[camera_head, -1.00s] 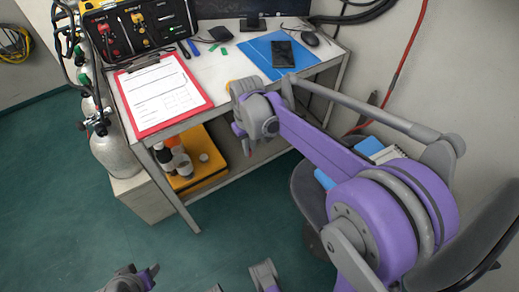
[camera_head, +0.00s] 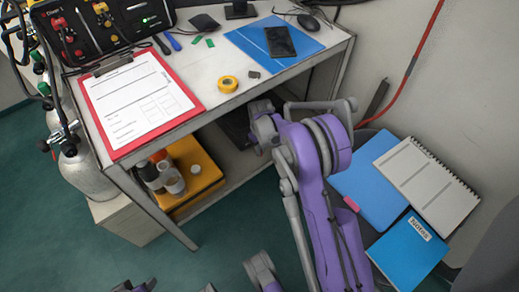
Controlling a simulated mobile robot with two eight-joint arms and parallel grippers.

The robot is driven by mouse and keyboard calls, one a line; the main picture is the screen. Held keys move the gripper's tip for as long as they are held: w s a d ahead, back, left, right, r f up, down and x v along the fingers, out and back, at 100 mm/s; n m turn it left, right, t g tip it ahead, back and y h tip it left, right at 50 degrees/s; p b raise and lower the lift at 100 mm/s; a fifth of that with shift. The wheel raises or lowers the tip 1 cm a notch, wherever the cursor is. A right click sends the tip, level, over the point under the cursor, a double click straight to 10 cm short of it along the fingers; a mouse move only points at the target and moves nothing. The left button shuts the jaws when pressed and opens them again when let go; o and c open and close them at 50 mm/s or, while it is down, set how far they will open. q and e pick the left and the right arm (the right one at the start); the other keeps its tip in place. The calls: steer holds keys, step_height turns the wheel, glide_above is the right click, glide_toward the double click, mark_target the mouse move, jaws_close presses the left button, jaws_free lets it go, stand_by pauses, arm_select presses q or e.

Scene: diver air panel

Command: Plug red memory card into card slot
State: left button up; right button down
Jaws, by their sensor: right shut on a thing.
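My right gripper (camera_head: 258,150) is at the front edge of the workbench, below the top. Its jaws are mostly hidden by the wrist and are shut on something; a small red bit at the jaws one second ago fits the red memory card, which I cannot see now. No card slot can be made out for sure. A small dark grey block (camera_head: 254,74) lies on the bench near the front edge, and a black box (camera_head: 203,22) stands further back. My left gripper cannot be made out.
The workbench (camera_head: 208,68) also holds a red clipboard (camera_head: 140,105), yellow tape (camera_head: 228,84), green chips (camera_head: 210,43), and a phone (camera_head: 279,41) on a blue mat (camera_head: 247,36). A yellow tray (camera_head: 205,172) with bottles sits below. Notebooks (camera_head: 410,250) lie at right.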

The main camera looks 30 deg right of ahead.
steer(key=shift+w+a, duration=0.2)
steer(key=shift+w, duration=2.05)
steer(key=shift+w+b, duration=0.55)
steer(key=shift+w, duration=0.15)
stand_by(1.4)
